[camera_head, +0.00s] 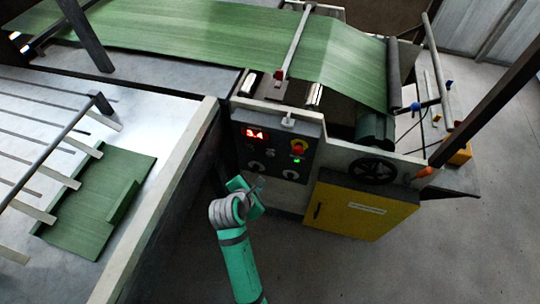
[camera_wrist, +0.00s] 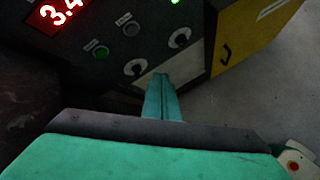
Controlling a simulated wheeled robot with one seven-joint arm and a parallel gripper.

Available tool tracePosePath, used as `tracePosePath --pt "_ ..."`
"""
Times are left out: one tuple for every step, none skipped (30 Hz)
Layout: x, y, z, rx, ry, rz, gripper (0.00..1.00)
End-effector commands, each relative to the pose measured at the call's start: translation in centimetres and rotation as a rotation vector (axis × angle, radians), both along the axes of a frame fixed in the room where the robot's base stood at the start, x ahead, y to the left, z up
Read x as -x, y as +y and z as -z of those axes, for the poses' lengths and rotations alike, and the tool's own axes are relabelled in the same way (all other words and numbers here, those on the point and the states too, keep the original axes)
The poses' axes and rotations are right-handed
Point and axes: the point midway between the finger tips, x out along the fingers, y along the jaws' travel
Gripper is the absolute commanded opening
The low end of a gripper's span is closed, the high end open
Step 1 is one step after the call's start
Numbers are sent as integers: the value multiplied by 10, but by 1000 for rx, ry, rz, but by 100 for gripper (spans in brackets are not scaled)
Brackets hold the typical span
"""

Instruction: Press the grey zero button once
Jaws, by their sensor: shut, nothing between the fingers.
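The dark control panel (camera_head: 277,160) stands at the machine's front, with a red display reading 3.4 (camera_head: 255,133). In the wrist view, a round grey button (camera_wrist: 131,28) sits right of a green button (camera_wrist: 101,52), above a knob with a white dial (camera_wrist: 135,67); I take the grey one for the zero button. My gripper (camera_wrist: 162,80) is shut and empty, its teal fingers together. It is in front of the panel's lower part, with its tips below the grey button in the picture and apart from it. In the head view my gripper (camera_head: 260,182) is small, and contact with the panel cannot be told.
A red and yellow stop button (camera_head: 298,147) and a lit green lamp (camera_head: 296,160) are on the panel's right side. A yellow cabinet (camera_head: 360,208) stands right of the panel, below a black handwheel (camera_head: 373,171). A table with green sheet (camera_head: 85,215) is at left. Floor in front is clear.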

Motion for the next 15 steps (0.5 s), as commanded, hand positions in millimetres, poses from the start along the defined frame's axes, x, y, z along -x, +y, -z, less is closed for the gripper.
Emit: tracePosePath --pt "0 0 0 2 1 -1 0" --pt "0 0 0 1 0 -1 0" --pt "0 0 0 1 0 -1 0" --pt "0 0 0 1 0 -1 0" --pt "0 0 0 0 0 0 0" --pt "0 0 0 0 0 0 0" --pt "0 0 0 0 -1 -1 0" --pt "0 0 0 0 -1 -1 0" --pt "-1 0 0 -1 -1 0 0" --pt "-1 0 0 -1 -1 0 0" --pt "-3 -1 0 -1 -1 0 0" --pt "-5 -1 0 -2 -2 0 0" --pt "-7 -2 0 -2 -2 0 0" --pt "-9 -3 0 -2 -2 0 0" --pt "-13 -4 0 -2 -2 0 0"
